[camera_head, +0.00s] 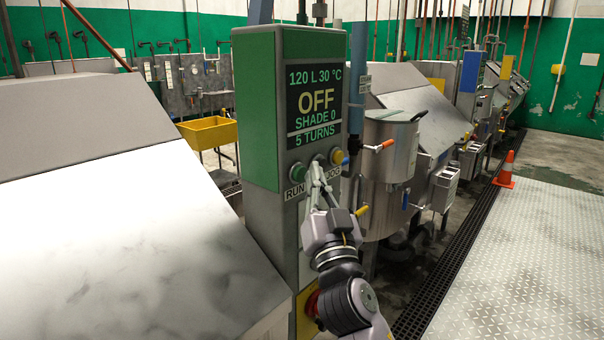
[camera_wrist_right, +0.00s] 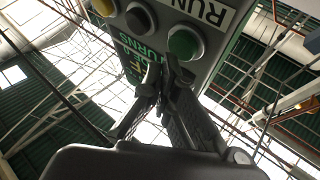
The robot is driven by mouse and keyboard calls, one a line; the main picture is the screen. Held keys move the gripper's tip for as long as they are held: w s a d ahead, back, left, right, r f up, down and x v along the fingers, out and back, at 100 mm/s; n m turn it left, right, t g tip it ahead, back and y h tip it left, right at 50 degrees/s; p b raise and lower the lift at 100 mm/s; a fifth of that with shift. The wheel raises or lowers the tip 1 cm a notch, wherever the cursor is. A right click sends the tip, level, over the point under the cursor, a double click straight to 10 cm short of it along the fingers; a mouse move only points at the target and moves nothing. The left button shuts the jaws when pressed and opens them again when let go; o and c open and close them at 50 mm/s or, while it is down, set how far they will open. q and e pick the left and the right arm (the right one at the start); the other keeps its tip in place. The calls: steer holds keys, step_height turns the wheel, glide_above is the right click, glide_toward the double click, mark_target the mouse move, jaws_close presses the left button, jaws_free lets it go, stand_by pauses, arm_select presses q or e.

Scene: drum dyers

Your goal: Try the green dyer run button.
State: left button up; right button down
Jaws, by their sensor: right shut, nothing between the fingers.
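The green dyer's control box (camera_head: 258,112) stands upright in the middle of the head view. Its screen (camera_head: 314,102) reads 120 L 30 °C, OFF, SHADE 0, 5 TURNS. Below the screen is the green run button (camera_head: 298,171), over a RUN label; it also shows in the right wrist view (camera_wrist_right: 185,42). A dark button (camera_wrist_right: 139,18) and a yellow button (camera_head: 336,156) sit beside it. My right gripper (camera_head: 317,173) is shut and empty, its tips close to the panel by the run and dark buttons. Whether they touch is unclear. My left gripper is out of view.
A red stop button on a yellow plate (camera_head: 303,318) is low on the box, partly behind my right arm. A sloped metal housing (camera_head: 120,230) fills the left. A steel drum (camera_head: 390,150) stands just right. Open floor plate (camera_head: 530,250) lies right, with an orange cone (camera_head: 506,170).

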steer(key=shift+s+d, duration=0.2)
steer(key=shift+d, duration=0.05)
steer(key=shift+s+d+p, duration=0.45)
steer(key=shift+s+d, duration=0.25)
steer(key=shift+d, duration=0.3)
steer(key=shift+s+d+p, duration=0.4)
steer(key=shift+s+d, duration=0.3)
steer(key=shift+d, duration=0.25)
